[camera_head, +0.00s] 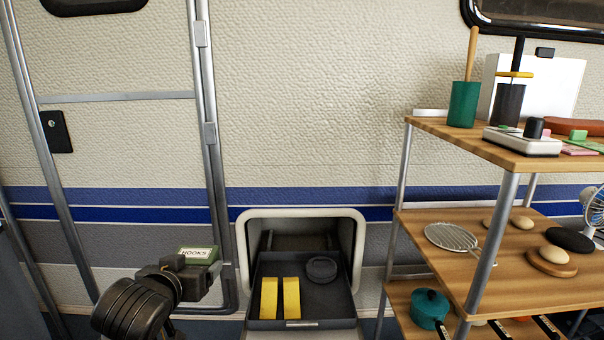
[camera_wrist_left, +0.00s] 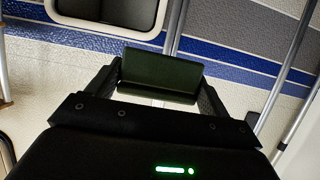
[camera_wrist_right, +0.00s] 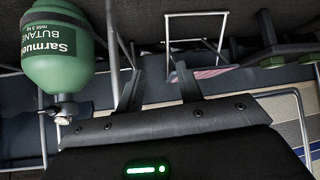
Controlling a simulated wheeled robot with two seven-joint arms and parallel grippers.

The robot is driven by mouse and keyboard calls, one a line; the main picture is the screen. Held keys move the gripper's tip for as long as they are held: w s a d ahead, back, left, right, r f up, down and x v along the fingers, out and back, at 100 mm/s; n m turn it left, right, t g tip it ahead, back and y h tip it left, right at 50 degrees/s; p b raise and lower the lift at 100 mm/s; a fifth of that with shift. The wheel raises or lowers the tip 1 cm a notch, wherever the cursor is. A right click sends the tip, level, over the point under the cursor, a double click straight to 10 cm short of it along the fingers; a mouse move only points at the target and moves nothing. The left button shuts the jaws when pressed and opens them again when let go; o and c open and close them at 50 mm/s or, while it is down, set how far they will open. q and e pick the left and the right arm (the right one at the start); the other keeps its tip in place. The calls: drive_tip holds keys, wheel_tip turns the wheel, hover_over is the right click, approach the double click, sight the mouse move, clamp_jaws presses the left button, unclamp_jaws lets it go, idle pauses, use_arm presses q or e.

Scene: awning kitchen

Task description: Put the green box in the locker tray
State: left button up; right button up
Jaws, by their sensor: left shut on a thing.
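In the left wrist view the dark green box (camera_wrist_left: 160,70) sits between both fingers. The locker tray (camera_head: 302,324) is dark grey and pulled out of the white-framed opening in the wall. My left gripper is beside the tray, somewhat above its level. My right gripper (camera_wrist_right: 160,72) shows only in its own wrist view; its fingers are apart with nothing between them.
A wooden shelf rack (camera_head: 475,243) stands at the right. A green butane cylinder (camera_wrist_right: 62,45) is close to my right gripper.

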sight(190, 261)
use_arm(q)
wheel_tip(190, 261, up, 5)
drive_tip(key=p, duration=0.3)
wheel_tip(190, 261, up, 4)
drive_tip(key=p, duration=0.4)
drive_tip(key=shift+r, duration=0.15)
use_arm(e)
drive_tip(key=s+d+f+g+h, duration=0.1)
drive_tip(key=s+d+g, duration=0.2)
drive_tip(key=s, duration=1)
drive_tip(key=s+d+f+g+h, duration=0.1)
drive_tip(key=s+d+g, duration=0.3)
drive_tip(key=s, duration=0.9)
drive_tip(key=shift+s+f+g, duration=0.15)
drive_tip(key=shift+f+g, duration=0.35)
drive_tip(key=shift+g, duration=0.1)
use_arm(q)
drive_tip(key=shift+a, duration=0.1)
